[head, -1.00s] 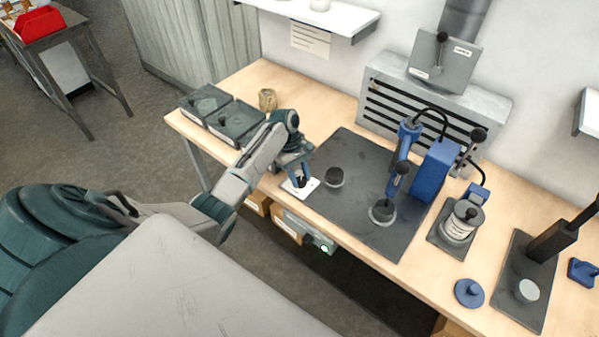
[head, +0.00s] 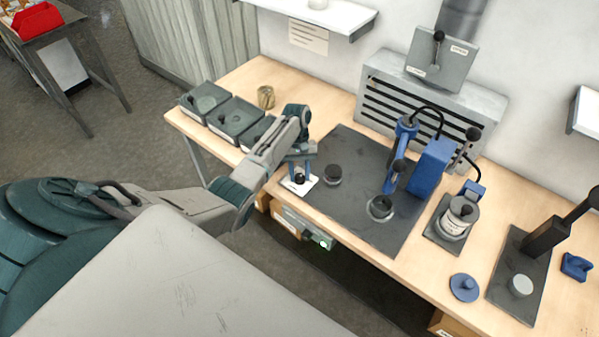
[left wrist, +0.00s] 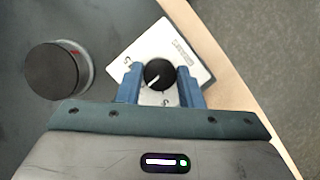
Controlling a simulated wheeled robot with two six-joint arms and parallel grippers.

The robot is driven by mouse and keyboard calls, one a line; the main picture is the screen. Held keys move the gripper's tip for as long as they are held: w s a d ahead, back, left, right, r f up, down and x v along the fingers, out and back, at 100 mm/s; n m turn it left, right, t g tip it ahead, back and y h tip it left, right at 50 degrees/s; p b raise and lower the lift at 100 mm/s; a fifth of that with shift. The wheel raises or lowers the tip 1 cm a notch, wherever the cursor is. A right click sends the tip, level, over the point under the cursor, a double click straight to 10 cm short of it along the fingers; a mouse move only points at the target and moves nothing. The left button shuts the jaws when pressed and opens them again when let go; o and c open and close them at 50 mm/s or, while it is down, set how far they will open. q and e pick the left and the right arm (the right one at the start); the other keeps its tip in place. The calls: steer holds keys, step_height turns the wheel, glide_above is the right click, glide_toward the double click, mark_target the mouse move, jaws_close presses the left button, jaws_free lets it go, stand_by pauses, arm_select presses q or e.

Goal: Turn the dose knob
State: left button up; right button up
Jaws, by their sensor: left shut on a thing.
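The dose knob (left wrist: 159,75) is a round black dial with a white pointer line, set on a white plate (left wrist: 190,55) with printed marks. In the left wrist view its pointer points down and to the left. My left gripper (left wrist: 160,82) has its two blue fingers on either side of the knob and is shut on it. In the head view my left gripper (head: 301,176) points down over the white plate (head: 308,187) at the front edge of the bench, and its fingers partly hide the knob. My right gripper is not in view.
A blue dispenser (head: 432,168) stands further right. A box with a green light (head: 322,244) hangs below the bench edge.

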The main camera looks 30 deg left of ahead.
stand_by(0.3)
arm_select(q)
steer(key=o, duration=1)
steer(key=shift+c, duration=0.2)
steer(key=b+v, duration=0.2)
steer(key=v, duration=0.3)
steer(key=shift+w+f, duration=0.1)
steer(key=p+v, duration=0.2)
steer(key=v, duration=0.4)
steer(key=shift+d, duration=0.1)
